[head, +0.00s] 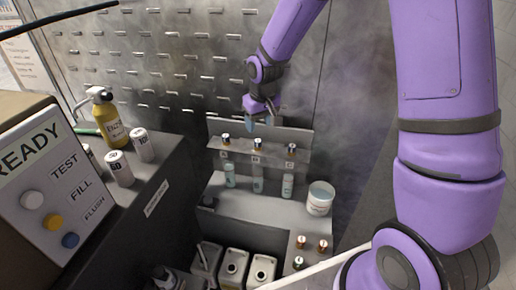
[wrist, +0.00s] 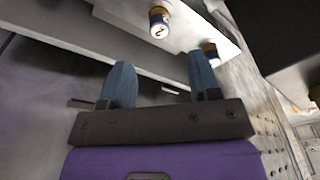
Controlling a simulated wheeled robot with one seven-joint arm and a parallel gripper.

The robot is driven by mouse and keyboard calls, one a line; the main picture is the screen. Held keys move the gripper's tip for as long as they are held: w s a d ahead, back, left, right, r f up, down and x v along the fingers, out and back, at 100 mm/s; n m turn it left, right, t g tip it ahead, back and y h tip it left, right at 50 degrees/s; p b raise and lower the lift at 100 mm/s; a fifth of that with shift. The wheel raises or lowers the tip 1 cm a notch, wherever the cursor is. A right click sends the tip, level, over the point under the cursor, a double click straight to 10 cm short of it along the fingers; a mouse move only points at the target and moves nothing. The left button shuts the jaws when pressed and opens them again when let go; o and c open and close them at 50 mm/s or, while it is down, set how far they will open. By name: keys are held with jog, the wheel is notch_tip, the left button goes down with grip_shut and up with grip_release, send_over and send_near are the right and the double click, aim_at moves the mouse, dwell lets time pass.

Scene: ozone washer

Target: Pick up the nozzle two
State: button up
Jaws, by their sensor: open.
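A row of small gold-topped nozzles with dark and white bodies sits along a grey rack (head: 215,153): left nozzle (head: 226,140), middle nozzle (head: 257,145) and right nozzle (head: 291,149). Their numbers are too small to read in the head view. In the wrist view, one nozzle (wrist: 159,22) bears what looks like a 2, and another nozzle (wrist: 210,52) is partly hidden by a finger. My gripper (head: 260,110) hangs above and behind the rack near the middle nozzle. Its blue fingers are open and empty (wrist: 162,72); the numbered nozzle lies beyond the fingertips, not between them.
Clear bottles (head: 258,184) stand below the nozzles. A white tub (head: 319,198) is at the right of the ledge. A control box (head: 45,190), yellow spray bottle (head: 108,118) and white canisters (head: 120,168) stand left. A slotted metal wall (head: 170,60) rises close behind.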

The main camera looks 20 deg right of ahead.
aim_at(258, 141)
jog(key=shift+w+a+f, duration=0.1)
jog(key=shift+w+f, duration=0.1)
jog(key=shift+f, duration=1.8)
jog(key=shift+w+f, duration=0.15)
jog(key=shift+f, duration=1.8)
jog(key=c, duration=1)
